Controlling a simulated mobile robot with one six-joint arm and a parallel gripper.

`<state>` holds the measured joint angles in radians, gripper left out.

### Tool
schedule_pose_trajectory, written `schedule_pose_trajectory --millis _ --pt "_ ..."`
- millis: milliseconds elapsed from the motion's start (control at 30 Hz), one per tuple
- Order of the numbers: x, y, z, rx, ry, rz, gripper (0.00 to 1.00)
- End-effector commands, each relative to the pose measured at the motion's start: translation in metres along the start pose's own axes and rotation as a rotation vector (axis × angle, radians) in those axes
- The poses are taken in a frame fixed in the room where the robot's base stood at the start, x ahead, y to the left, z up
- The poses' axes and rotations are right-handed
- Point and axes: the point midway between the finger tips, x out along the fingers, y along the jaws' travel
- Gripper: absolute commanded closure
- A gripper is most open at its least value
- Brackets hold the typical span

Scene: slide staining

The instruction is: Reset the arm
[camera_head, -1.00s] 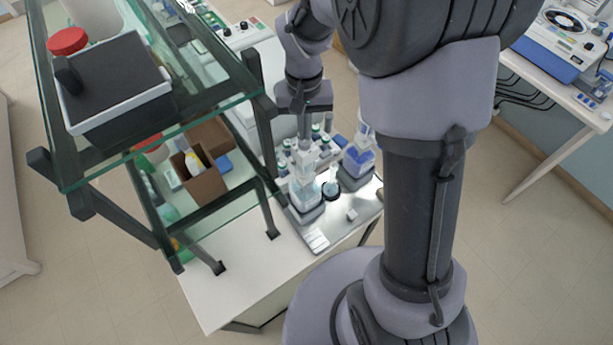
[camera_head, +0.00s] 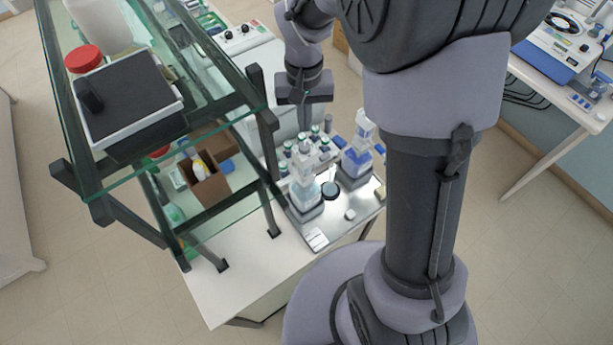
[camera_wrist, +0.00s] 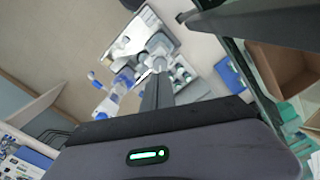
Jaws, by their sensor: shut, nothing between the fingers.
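My gripper (camera_head: 304,117) hangs from my arm above the back of the steel tray (camera_head: 318,240) on the white bench. Its fingers point down and are shut with nothing between them. In the wrist view the shut fingers (camera_wrist: 157,90) reach toward the tray with its bottles. A clear wash bottle (camera_head: 305,192) stands at the tray's left, and a bottle with blue liquid (camera_head: 356,160) stands at its right. Both are apart from my gripper. Whether the fingertips clear the small vials behind them is hard to tell in the head view.
A glass shelf rack (camera_head: 225,105) stands close on the left, holding a black-topped device (camera_head: 130,95), a red-capped jar (camera_head: 84,60) and an open cardboard box (camera_head: 208,188). Several green-capped vials (camera_head: 302,147) stand at the tray's back. Another bench (camera_head: 540,80) is at the right.

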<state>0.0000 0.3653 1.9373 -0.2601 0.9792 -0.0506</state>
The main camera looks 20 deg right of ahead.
Motion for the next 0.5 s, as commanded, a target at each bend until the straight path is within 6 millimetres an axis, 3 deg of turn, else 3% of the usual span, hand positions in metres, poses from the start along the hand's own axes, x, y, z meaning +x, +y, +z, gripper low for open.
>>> schedule_pose_trajectory --millis 333,500 --pt "0.004 0.0 0.001 0.0 0.002 -0.001 1.0" --pt "0.038 -0.001 0.025 0.031 0.079 -0.045 1.0"
